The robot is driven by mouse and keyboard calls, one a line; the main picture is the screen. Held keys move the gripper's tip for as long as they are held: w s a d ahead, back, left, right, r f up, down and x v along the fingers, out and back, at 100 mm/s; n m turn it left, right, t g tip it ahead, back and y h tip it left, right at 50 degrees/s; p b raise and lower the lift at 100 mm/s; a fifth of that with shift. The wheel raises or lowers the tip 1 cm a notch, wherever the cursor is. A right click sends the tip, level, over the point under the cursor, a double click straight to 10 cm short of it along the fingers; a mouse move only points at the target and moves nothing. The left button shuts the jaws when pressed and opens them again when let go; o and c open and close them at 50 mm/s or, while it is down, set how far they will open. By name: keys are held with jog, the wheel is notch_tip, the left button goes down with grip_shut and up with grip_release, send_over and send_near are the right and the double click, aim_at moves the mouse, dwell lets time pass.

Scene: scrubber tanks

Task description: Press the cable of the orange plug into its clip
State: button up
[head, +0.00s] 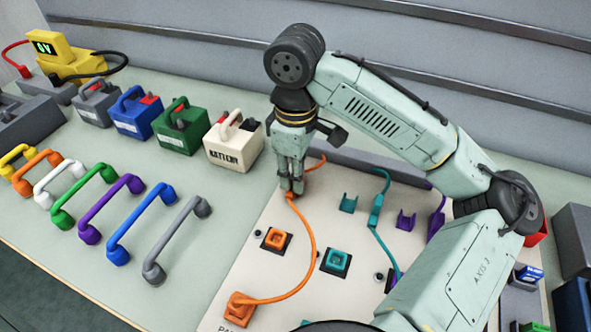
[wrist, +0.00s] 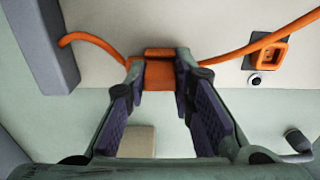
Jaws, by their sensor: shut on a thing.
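My gripper (head: 292,188) points down at the orange cable (head: 313,245) near the panel's back. In the wrist view its fingertips (wrist: 160,82) are shut on an orange block on the cable (wrist: 160,76), with cable leaving on both sides. I cannot make out a separate orange clip, nor whether the cable is seated in one. The orange plug (head: 238,308) lies at the panel's front left. The orange socket (head: 275,240) on its black base looks empty; it also shows in the wrist view (wrist: 272,52).
A teal clip (head: 348,203) and a purple clip (head: 405,219) stand right of my gripper. The teal cable (head: 384,246) runs nearby. A grey bar (head: 352,166) lies behind; batteries (head: 234,146) and coloured handles (head: 176,240) stand left.

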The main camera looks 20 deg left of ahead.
jog(key=o, duration=1)
jog(key=shift+f, duration=0.1)
jog(key=shift+o, duration=0.4)
jog(key=o, duration=0.4)
notch_tip(320, 180, up, 3)
jog(key=shift+r+p, duration=0.1)
jog(key=shift+p, duration=0.95)
jog(key=shift+r, duration=2.7)
